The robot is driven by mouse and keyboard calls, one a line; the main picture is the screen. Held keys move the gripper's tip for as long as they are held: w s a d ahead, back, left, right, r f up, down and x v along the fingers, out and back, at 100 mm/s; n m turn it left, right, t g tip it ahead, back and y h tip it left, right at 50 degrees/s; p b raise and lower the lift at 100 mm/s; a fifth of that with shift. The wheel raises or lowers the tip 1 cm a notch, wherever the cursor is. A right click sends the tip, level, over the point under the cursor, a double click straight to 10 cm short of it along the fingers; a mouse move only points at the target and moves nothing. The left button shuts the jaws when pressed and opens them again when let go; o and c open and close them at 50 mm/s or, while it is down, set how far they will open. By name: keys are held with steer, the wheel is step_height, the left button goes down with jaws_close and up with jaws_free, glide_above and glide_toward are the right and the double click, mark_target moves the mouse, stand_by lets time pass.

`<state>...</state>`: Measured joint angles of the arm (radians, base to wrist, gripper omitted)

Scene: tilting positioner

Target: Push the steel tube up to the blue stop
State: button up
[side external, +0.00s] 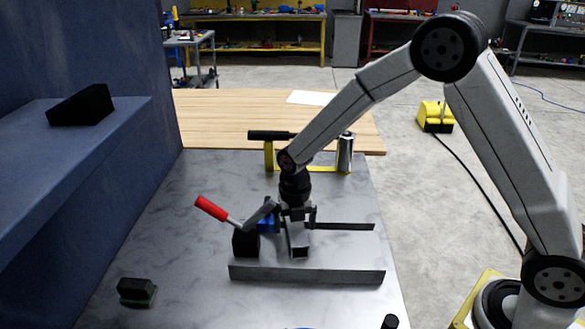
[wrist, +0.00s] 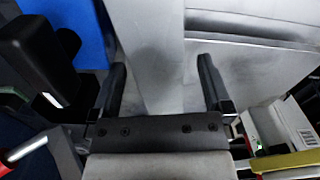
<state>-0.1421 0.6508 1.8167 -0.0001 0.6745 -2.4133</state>
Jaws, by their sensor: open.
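The steel tube (side external: 299,241) is a grey square-section piece lying in the metal fixture, below my gripper (side external: 298,215). In the wrist view the tube (wrist: 160,55) runs between the two open black fingers of my gripper (wrist: 162,85), with clear room on its right side. The blue stop (side external: 266,223) is left of the tube, partly hidden behind the clamp. It also shows at the upper left of the wrist view (wrist: 72,28), left of the left finger. I cannot tell whether tube and stop touch.
A toggle clamp with a red handle (side external: 211,208) stands at the fixture's left, close to my gripper. A steel rail (side external: 305,275) runs along the front, and a dark bar (side external: 345,226) lies behind. A small black-green block (side external: 137,291) sits front left. The grey table between is clear.

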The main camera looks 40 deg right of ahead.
steer(key=shift+f, duration=0.1)
steer(key=shift+c, duration=0.2)
jaws_close()
stand_by(0.5)
steer(key=shift+m, duration=1.1)
steer(key=shift+w+a, duration=0.5)
steer(key=shift+w, duration=0.05)
stand_by(2.7)
steer(key=shift+s+d, duration=0.25)
stand_by(2.2)
